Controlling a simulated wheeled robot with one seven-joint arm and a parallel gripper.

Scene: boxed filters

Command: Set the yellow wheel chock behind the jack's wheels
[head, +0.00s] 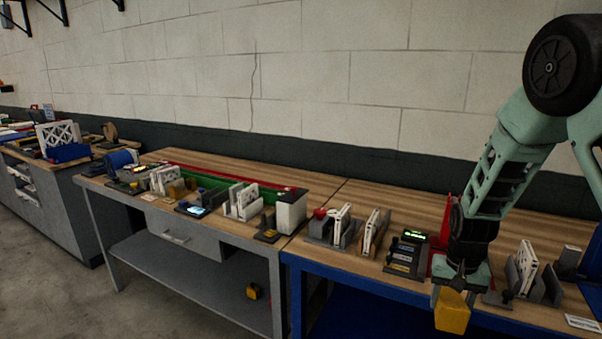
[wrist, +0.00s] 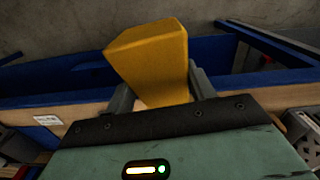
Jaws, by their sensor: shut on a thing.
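The yellow wheel chock (head: 452,311) is a wedge-shaped block held in my gripper (head: 462,282) near the front edge of the right workbench. In the wrist view the chock (wrist: 155,60) stands out between the two grey fingers of my gripper (wrist: 162,92), which are shut on it. Beyond it show the blue bench frame and grey floor. I cannot make out a jack or its wheels in either view.
The right wooden workbench (head: 360,266) has a blue frame and carries filters in holders (head: 527,272) and a dark device with a green display (head: 407,252). A left workbench (head: 222,236) adjoins it. A small yellow-and-dark object (head: 253,291) lies on its lower shelf. Open floor (head: 60,270) shows at left.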

